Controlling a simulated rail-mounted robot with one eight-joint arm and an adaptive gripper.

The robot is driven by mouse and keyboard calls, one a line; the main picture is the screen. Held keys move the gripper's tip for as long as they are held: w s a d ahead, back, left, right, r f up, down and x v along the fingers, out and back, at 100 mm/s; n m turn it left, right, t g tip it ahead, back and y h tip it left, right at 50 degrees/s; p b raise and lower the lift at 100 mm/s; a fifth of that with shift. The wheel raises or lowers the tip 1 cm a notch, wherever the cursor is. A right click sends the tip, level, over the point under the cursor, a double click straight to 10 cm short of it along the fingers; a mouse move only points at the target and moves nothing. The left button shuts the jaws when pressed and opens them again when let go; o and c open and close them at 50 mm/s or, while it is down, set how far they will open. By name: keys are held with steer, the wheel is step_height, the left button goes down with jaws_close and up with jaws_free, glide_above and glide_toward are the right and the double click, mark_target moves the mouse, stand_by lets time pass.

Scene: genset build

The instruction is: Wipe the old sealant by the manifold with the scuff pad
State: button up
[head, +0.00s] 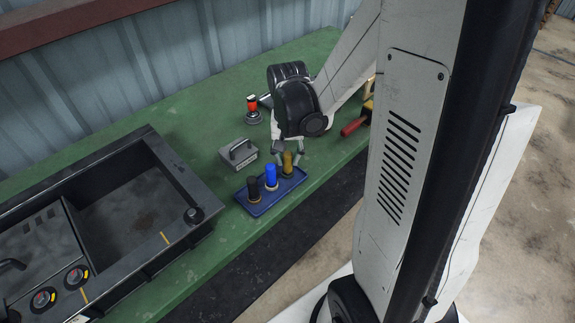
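My gripper (288,158) points down at the far right end of a small blue tray (253,208). Its two fingers are spread, one on each side of an upright yellow-brown handle (288,165), with what look like small gaps. A blue handle (271,176) and a black handle (253,189) stand upright beside it in the tray. A grey block with a handle on top (239,154) sits on the green bench behind the tray. I cannot tell which of these is the scuff pad. The manifold and old sealant cannot be made out.
A large black open-topped housing (182,178) with dials fills the left of the green bench (212,107). A red-topped item (252,108) stands behind my gripper. A red-handled tool (354,126) lies to the right. The bench's back left is clear.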

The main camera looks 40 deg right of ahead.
jaws_close()
steer(key=shift+r+p, duration=1.95)
steer(key=shift+r, duration=1.1)
